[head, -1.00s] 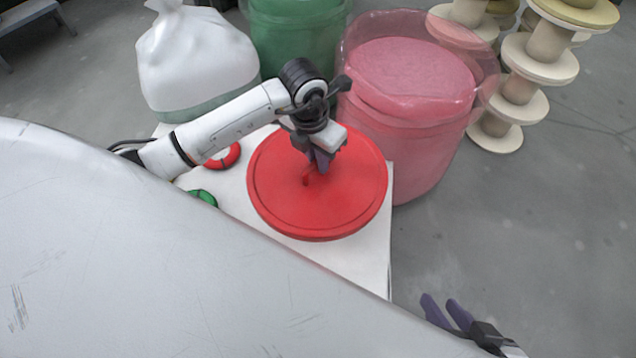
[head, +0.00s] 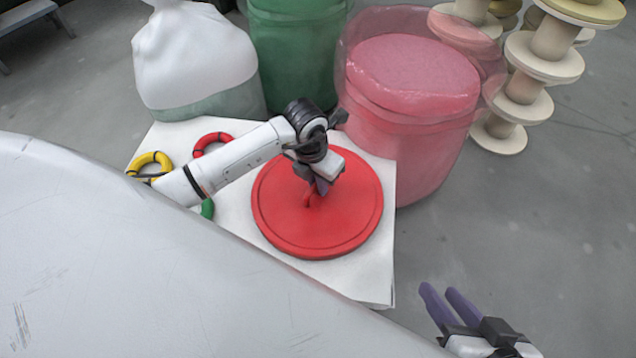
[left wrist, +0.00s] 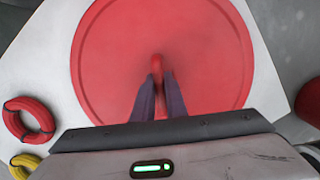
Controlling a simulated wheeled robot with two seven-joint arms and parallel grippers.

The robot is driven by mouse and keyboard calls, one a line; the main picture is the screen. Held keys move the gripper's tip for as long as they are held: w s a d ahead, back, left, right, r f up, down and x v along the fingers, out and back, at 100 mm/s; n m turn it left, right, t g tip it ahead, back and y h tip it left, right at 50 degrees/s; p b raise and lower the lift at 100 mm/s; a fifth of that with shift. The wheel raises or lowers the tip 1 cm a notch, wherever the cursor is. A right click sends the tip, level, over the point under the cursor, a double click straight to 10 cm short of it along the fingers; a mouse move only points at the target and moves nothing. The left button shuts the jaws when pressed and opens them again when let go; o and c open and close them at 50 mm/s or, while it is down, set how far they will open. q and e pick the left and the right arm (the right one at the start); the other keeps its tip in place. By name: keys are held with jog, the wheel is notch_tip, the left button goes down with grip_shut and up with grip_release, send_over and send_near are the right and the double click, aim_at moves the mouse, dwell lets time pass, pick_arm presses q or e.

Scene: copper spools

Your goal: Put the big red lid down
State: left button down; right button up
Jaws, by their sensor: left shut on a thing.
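The big red lid (head: 350,225) is a flat round disc with a raised rim and a small loop handle at its middle. It lies level at the white table top (head: 230,235); whether it touches the surface or hangs just above it I cannot tell. My left gripper (head: 318,190) is above the lid's middle, shut on the handle. In the left wrist view the fingers (left wrist: 158,95) close around the red handle, with the lid (left wrist: 205,50) filling the view behind. My right gripper (head: 447,303) is at the lower right, open and empty, away from the table.
Red (head: 212,137), yellow (head: 148,158) and green (head: 208,208) coils lie left of the lid, partly behind my arm. A pink drum (head: 415,150), a green drum (head: 295,60) and a white bag (head: 195,60) stand behind the table. Spools (head: 545,70) stand at the right.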

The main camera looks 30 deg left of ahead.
pick_arm(q)
jog(key=shift+f, duration=0.1)
jog(key=c, duration=1.8)
grip_release()
jog(key=shift+o, duration=0.2)
